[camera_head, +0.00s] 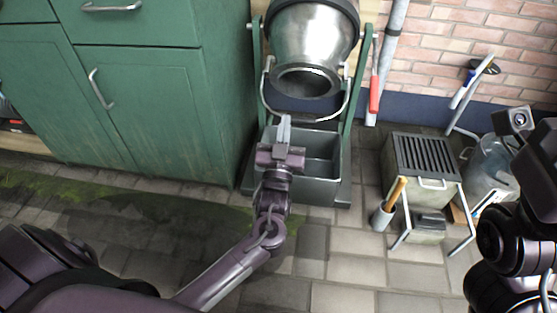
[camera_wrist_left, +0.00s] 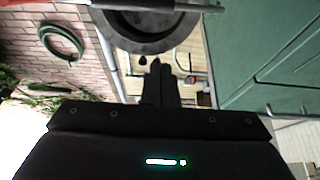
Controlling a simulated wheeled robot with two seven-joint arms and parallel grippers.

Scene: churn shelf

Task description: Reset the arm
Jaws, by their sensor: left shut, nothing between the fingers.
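My left arm reaches in from the bottom left in the head view. My left gripper (camera_head: 284,122) points away from me, over the grey bin (camera_head: 320,187) below the metal churn (camera_head: 312,45). In the left wrist view the two dark fingers (camera_wrist_left: 157,72) are together with nothing between them. The round dark mouth of a vessel (camera_wrist_left: 145,32) shows beyond them. My right arm (camera_head: 515,230) is folded at the right edge, and its fingers are not visible.
A green cabinet (camera_head: 150,100) stands at the left. The churn's green frame (camera_head: 351,135) rises beside the bin. A grated stand (camera_head: 427,158), a grey cup with a wooden handle (camera_head: 382,218) and a clear container (camera_head: 490,168) stand at the right. Paved floor in front is clear.

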